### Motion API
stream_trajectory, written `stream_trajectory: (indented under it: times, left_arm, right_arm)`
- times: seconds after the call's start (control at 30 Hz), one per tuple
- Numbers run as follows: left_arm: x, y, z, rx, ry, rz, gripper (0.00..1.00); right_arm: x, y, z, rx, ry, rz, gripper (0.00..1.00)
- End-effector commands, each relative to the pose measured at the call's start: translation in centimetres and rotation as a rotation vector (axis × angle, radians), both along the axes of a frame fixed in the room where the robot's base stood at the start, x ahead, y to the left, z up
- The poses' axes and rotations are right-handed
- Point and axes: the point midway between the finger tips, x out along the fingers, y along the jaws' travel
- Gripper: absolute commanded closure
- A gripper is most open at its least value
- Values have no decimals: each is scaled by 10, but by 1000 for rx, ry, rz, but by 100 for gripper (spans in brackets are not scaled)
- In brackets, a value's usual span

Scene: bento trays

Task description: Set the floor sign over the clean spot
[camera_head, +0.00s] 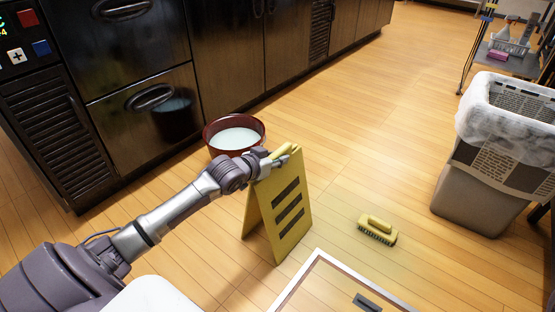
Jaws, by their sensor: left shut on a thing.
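The yellow floor sign (286,215) stands upright and spread like an A-frame, with dark bars on its face. My left gripper (284,155) is at its top and shut on it, by the handle. The sign's foot looks close to the wooden floor; I cannot tell if it touches. My right gripper is not in view. I cannot make out a distinct clean spot on the floor.
A red-brown basin (212,130) of whitish liquid stands behind the sign by dark cabinets (228,50). A yellow brush (378,229) lies to the right. A white-framed panel (320,262) is in front. A lined bin (477,195) and a cart (507,62) stand right.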

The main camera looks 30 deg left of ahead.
Motion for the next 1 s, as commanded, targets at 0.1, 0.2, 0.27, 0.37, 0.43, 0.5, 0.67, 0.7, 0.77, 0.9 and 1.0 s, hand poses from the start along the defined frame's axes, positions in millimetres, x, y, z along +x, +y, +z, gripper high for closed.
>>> stream_trajectory:
  times: [0.1, 0.2, 0.27, 0.37, 0.43, 0.5, 0.67, 0.7, 0.77, 0.9, 1.0]
  left_arm:
    - [1, 0, 0, 0, -5, 0, 100]
    - [0, 0, -2, 0, 0, 0, 61]
    - [0, 0, -2, 0, 0, 0, 51]
    - [0, 0, -2, 0, 0, 0, 50]
    - [0, 0, -2, 0, 0, 0, 50]
    - [0, 0, -2, 0, 0, 0, 50]
    - [-4, 1, 3, 0, 2, 0, 50]
    - [-8, 1, 5, 0, 3, 0, 50]
    - [-17, 1, 10, 1, 3, 0, 50]
    - [-44, 3, 21, 0, 6, 0, 50]
    - [-63, 5, 31, 0, 5, -1, 50]
  right_arm:
    - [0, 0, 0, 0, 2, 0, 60]
    - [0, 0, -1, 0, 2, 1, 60]
    - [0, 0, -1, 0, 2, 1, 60]
    - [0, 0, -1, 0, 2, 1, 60]
    - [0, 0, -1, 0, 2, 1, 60]
    - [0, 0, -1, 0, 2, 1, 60]
    - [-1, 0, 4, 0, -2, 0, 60]
    - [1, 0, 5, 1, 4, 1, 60]
    - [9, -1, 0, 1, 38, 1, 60]
    - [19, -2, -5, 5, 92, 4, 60]
    - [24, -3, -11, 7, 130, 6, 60]
